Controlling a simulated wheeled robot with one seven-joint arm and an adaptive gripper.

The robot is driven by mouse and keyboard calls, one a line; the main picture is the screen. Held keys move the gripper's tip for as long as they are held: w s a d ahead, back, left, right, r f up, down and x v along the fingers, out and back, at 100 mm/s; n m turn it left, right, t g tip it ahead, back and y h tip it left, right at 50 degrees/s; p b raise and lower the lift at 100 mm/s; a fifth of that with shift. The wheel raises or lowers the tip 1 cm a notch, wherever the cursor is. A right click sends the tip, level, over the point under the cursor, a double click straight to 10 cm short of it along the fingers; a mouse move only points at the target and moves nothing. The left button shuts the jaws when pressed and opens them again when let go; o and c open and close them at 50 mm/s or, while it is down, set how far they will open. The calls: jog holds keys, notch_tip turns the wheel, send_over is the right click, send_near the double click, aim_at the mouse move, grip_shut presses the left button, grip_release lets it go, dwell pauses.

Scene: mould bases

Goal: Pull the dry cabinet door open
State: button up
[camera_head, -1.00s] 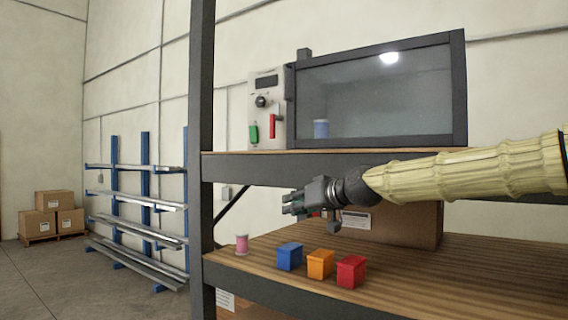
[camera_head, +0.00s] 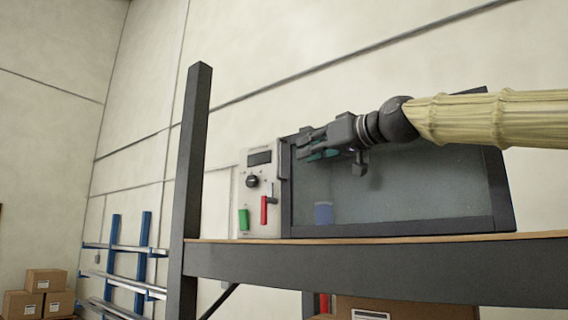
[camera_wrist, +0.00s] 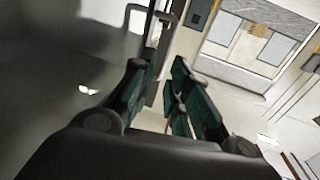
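The dry cabinet stands on the upper shelf in the head view. My gripper (camera_head: 308,146) is in front of the door's upper left part, fingers pointing left. In the wrist view the fingers (camera_wrist: 158,95) are apart with nothing visibly held between them. A dark bar with a bent handle-like loop (camera_wrist: 155,28) shows just beyond the fingertips. I cannot tell whether the fingers touch it.
The control panel (camera_head: 262,190) beside the door has a black knob, a red lever and a green switch. A dark shelf post (camera_head: 190,150) stands to its left. A cardboard box (camera_head: 410,309) sits below the shelf beam (camera_head: 400,268).

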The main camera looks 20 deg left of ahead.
aim_at(278, 154)
jog(key=p+x, duration=0.1)
jog(key=x, duration=0.3)
jog(key=p+x, duration=0.2)
jog(key=x, duration=0.1)
jog(key=shift+a+r, duration=0.2)
jog(key=shift+a, duration=0.25)
jog(key=shift+a+r+p, duration=0.15)
jog(key=shift+a+p, duration=0.2)
jog(key=shift+a, duration=0.3)
jog(key=shift+w+a, duration=0.1)
jog(key=shift+a, duration=0.25)
jog(key=shift+w+a, duration=0.25)
jog(key=shift+w, duration=0.2)
jog(key=shift+s+d, duration=0.1)
jog(key=shift+s, duration=0.1)
grip_shut()
